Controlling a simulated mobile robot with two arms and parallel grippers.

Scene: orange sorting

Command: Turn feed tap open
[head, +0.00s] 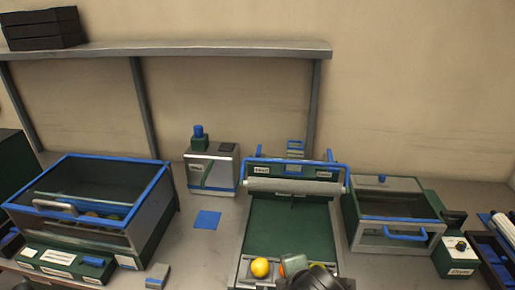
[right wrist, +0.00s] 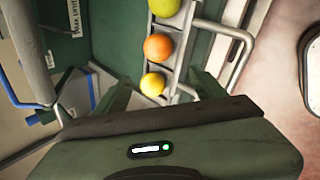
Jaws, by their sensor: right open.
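No part is clearly readable as the feed tap. A blue knob (head: 198,131) tops a grey and green box (head: 222,168) at the back, and a blue-topped fitting (head: 296,146) stands behind the green sorting ramp (head: 287,228). My right gripper (head: 305,268) is at the ramp's front end, partly cut off below. In the right wrist view its fingers (right wrist: 160,88) are apart, with a yellow fruit (right wrist: 153,83) showing between and beyond them; I cannot tell contact. An orange fruit (right wrist: 158,47) and a green-yellow fruit (right wrist: 164,7) lie in the same rack. My left gripper is out of view.
A blue-rimmed glass-lidded bin (head: 160,182) stands left, and a bin with a blue handle (head: 405,236) stands right. A blue pad (head: 207,219) lies left of the ramp. A shelf (head: 200,50) spans the back.

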